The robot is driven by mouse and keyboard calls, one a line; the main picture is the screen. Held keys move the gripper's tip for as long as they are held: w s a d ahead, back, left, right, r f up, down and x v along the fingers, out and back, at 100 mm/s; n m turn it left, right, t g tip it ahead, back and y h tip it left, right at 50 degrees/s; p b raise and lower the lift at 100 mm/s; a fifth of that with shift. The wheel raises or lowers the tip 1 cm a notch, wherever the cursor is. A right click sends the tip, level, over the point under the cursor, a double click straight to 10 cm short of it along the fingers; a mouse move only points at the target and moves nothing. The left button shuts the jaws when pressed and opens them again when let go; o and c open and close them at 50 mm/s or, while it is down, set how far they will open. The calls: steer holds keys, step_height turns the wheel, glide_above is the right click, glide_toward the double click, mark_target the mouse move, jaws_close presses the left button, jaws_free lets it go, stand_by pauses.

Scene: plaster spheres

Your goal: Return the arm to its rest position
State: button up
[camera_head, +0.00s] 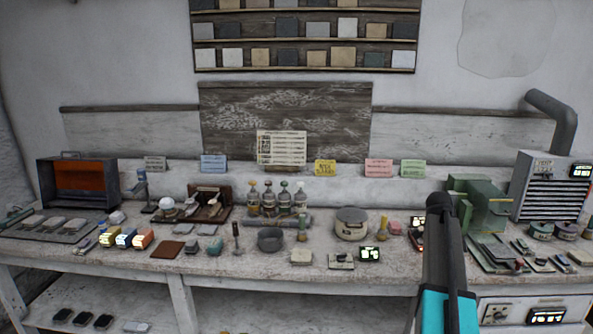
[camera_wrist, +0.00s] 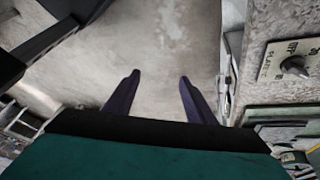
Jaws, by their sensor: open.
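My gripper shows in the wrist view (camera_wrist: 158,95), its two dark fingers apart with nothing between them. Beneath the fingers is bare grey floor. In the head view my arm, dark with a teal band, rises at the lower right in front of the workbench (camera_head: 255,278). The gripper's fingers cannot be made out in the head view. A white plaster sphere (camera_head: 166,204) sits on a small stand at the left of the bench, well away from my arm.
A grey vented unit (camera_head: 548,188) and green machine (camera_head: 487,202) stand at the bench's right. An orange-fronted box (camera_head: 80,183) is at the far left. Bottles (camera_head: 269,199), a round container (camera_head: 351,222) and small tools crowd the top. In the wrist view a dial panel (camera_wrist: 292,66) is close on the right.

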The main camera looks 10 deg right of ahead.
steer(key=s+a+f+n+g, duration=0.25)
steer(key=a+f+n, duration=0.55)
steer(key=a+f, duration=2.1)
steer(key=s+a+f+n+t+y, duration=0.1)
steer(key=s+a+f+n+y, duration=0.1)
steer(key=s+a+f+n, duration=1.6)
steer(key=s+f, duration=0.2)
steer(key=s, duration=0.2)
steer(key=shift+f+n, duration=0.15)
steer(key=shift+n, duration=0.15)
